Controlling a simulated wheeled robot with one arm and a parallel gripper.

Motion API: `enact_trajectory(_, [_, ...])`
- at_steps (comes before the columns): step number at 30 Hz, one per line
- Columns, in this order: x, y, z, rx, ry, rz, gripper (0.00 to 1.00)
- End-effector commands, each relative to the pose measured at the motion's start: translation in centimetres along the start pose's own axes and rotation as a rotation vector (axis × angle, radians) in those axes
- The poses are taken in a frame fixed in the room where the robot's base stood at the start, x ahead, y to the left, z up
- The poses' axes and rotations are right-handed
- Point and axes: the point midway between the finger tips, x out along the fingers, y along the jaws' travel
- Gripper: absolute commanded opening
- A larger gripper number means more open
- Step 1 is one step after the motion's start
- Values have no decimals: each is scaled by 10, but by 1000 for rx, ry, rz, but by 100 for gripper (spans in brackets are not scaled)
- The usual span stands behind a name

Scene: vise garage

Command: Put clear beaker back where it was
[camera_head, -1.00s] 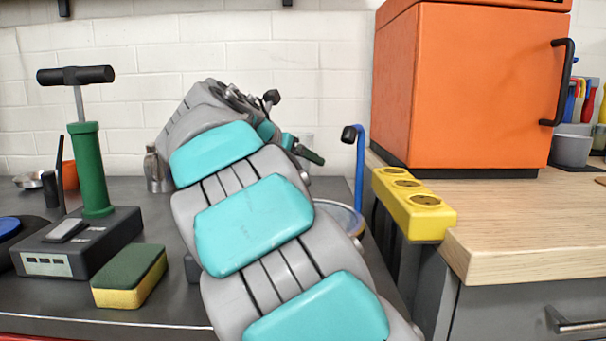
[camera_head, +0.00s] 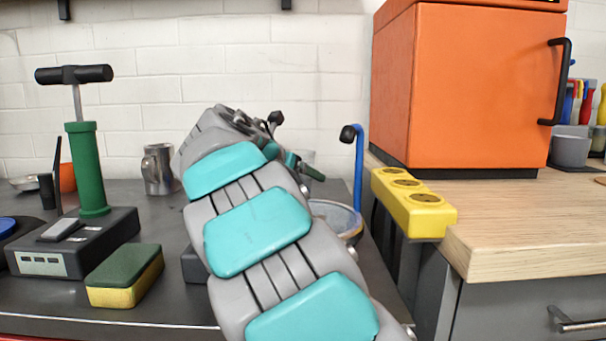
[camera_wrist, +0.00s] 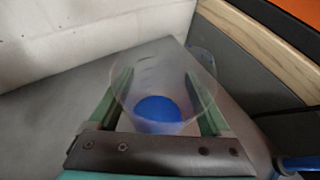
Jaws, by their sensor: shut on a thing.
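The clear beaker (camera_wrist: 165,84) is see-through and sits between the two green fingers of my gripper (camera_wrist: 158,78) in the wrist view. My gripper is shut on it. A round blue thing (camera_wrist: 157,109) shows through the beaker; I cannot tell whether it is inside or behind it. In the head view my gripper (camera_head: 304,168) is mostly hidden behind my arm, and only a bit of the beaker (camera_head: 308,156) shows near the white wall. Whether the beaker touches the counter is hidden.
On the grey counter (camera_head: 130,225), a metal mug (camera_head: 158,170) stands left of my arm, near a green pump (camera_head: 88,170) and a sponge (camera_head: 125,276). A round pan-like thing (camera_head: 336,216), a blue-handled rod (camera_head: 359,170) and yellow block (camera_head: 413,203) are at right.

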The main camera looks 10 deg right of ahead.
Motion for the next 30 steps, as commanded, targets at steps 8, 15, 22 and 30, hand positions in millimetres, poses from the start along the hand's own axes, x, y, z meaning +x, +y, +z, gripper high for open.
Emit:
enact_trajectory(8, [0,0,-1,0,0,0,100])
enact_trajectory(15, [0,0,0,0,0,0,100])
enact_trajectory(22, [-28,-1,4,1,-1,0,100])
enact_trajectory(30, [-84,1,3,0,-1,2,100])
